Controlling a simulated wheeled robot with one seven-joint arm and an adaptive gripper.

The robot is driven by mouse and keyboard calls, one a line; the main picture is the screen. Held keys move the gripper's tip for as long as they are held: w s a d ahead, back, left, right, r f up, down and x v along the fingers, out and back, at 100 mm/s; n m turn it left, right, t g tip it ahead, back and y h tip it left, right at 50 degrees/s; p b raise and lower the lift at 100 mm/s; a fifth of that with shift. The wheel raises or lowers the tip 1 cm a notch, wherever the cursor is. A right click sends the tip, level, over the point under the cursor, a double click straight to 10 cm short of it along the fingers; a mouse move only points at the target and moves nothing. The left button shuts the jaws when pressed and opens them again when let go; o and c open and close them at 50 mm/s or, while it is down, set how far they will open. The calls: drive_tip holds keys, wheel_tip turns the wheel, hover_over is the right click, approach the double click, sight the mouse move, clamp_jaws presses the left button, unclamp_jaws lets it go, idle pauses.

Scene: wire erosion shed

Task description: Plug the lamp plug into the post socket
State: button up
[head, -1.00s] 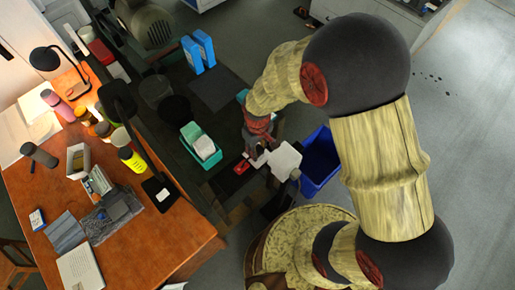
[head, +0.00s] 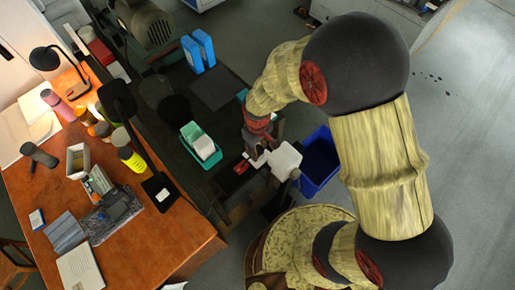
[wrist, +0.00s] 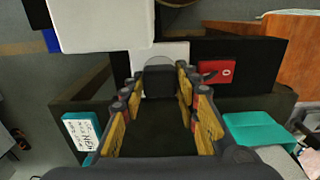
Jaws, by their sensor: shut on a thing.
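In the wrist view my gripper (wrist: 160,76) has its fingertips closed on a small dark block, which I take as the lamp plug (wrist: 160,88). The plug's far end meets or overlaps a pale grey and white plate (wrist: 158,54), perhaps the post socket; I cannot tell whether it is inserted. In the head view my gripper (head: 258,158) is low beside a white block (head: 285,160), and the plug is too small to make out. The white block also fills the upper left of the wrist view (wrist: 100,22).
A red item (wrist: 216,71) lies right of the fingertips on a dark surface. A blue bin (head: 320,162) stands right of my gripper. A teal tray (head: 190,132) holds white pieces. The orange table (head: 150,240) carries a black lamp (head: 118,100) and clutter.

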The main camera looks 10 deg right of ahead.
drive_tip(key=shift+f+b, duration=0.3)
drive_tip(key=shift+f, duration=0.25)
drive_tip(key=o, duration=1.1)
drive_tip(key=shift+o, duration=0.2)
drive_tip(key=shift+r, duration=0.1)
wheel_tip(320, 180, up, 12)
